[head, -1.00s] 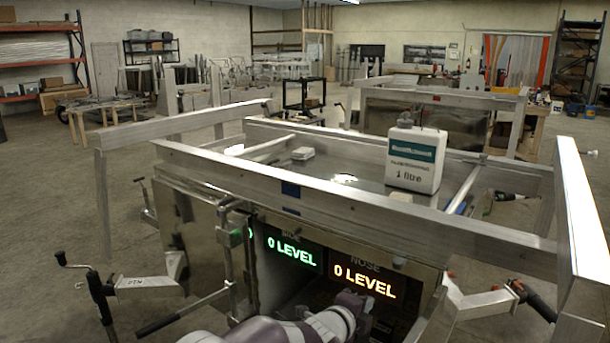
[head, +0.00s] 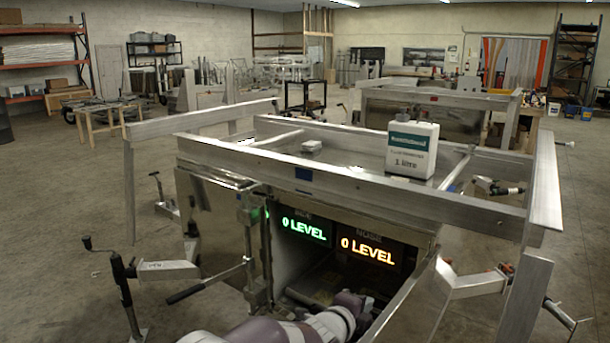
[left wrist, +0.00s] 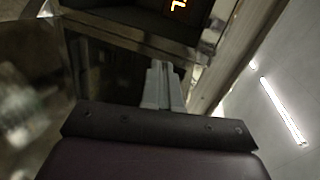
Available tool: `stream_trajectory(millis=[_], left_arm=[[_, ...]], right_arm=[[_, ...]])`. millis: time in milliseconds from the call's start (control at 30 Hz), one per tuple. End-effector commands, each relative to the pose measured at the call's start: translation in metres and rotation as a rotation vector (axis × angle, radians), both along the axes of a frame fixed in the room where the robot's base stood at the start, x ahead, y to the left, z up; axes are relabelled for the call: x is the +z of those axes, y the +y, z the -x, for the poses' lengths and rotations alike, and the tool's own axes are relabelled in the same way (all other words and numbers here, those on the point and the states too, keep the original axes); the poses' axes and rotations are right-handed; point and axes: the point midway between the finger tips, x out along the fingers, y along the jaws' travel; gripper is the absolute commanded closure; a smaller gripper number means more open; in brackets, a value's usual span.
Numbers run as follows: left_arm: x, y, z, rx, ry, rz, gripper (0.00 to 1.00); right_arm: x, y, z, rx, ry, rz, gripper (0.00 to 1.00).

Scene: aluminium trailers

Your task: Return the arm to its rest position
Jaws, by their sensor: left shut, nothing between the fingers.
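My left arm (head: 325,324) reaches in from the bottom of the head view, in front of the trailer's open compartment. Its wrist end is at the compartment mouth, below the lit level displays; the fingertips are hard to make out there. In the left wrist view my left gripper (left wrist: 163,85) has its two grey fingers together with nothing between them. Part of an orange lit display (left wrist: 183,5) shows beyond the fingers. My right gripper is not in view.
The aluminium trailer frame (head: 350,182) stands close ahead, with a white bottle (head: 412,150) on top. A green display (head: 303,228) and an orange display (head: 368,250) glow inside. A crank handle (head: 125,280) stands at the left. Floor (head: 60,190) at the left is clear.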

Motion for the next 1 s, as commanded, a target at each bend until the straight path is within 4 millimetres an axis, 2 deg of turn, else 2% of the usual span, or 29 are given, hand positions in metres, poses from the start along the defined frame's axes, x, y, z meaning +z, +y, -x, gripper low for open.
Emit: stream_trajectory(millis=[167,367,467,567,667,767,800,900,1000], left_arm=[[-0.015,0.006,0.003,0.061,0.121,0.060,1.00],[-0.046,0.021,0.017,0.158,0.301,0.109,1.00],[-0.067,0.034,0.031,0.245,0.434,0.144,1.00],[-0.096,0.057,0.050,0.372,0.587,0.188,1.00],[-0.130,0.089,0.075,0.540,0.749,0.240,1.00],[-0.174,0.134,0.112,0.776,0.927,0.312,1.00],[-0.194,0.156,0.132,0.893,1.000,0.347,1.00],[-0.235,0.204,0.185,1.177,1.147,0.435,1.00],[-0.264,0.238,0.230,1.390,1.235,0.501,1.00]], right_arm=[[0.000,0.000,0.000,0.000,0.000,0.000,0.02],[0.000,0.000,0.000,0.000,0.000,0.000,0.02],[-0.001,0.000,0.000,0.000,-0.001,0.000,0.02],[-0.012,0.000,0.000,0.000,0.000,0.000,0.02],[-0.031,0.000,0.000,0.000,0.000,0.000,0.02],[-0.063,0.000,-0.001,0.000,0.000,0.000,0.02],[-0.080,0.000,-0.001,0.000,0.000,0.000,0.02],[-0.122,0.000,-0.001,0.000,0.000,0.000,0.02],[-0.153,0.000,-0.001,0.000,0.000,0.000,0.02]])
